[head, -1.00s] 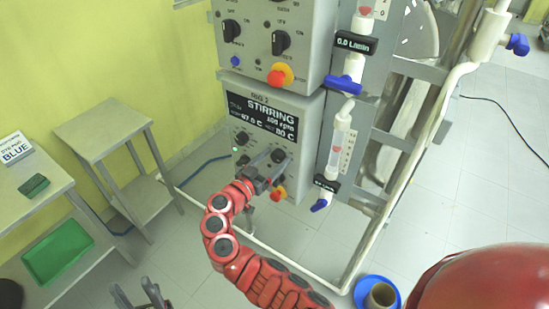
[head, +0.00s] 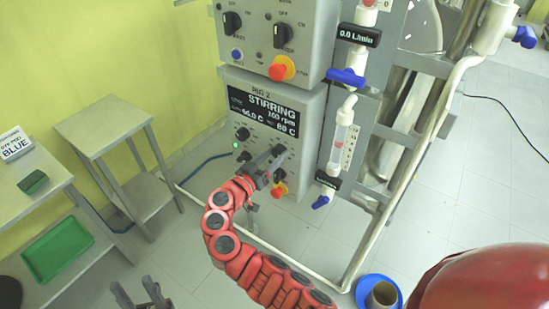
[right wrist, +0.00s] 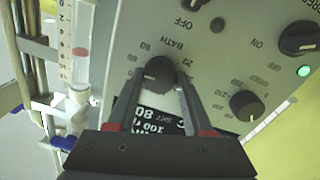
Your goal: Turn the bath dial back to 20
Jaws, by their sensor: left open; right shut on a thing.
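The bath dial (right wrist: 158,73) is a black knob on the grey lower control box (head: 310,115), with a printed BATH scale around it. My right gripper (right wrist: 157,70) has its two fingers on either side of the knob and is shut on it. In the head view the right gripper (head: 278,155) reaches the box front from below and hides most of the dial. The box display (head: 265,113) reads STIRRING, with a lower-right value that looks like 60 C. The knob's pointer direction is unclear. My left gripper (head: 139,296) is open and empty at the bottom edge.
A glass flow tube (head: 343,140) stands right of the box. A metal side table (head: 100,125) is at left.

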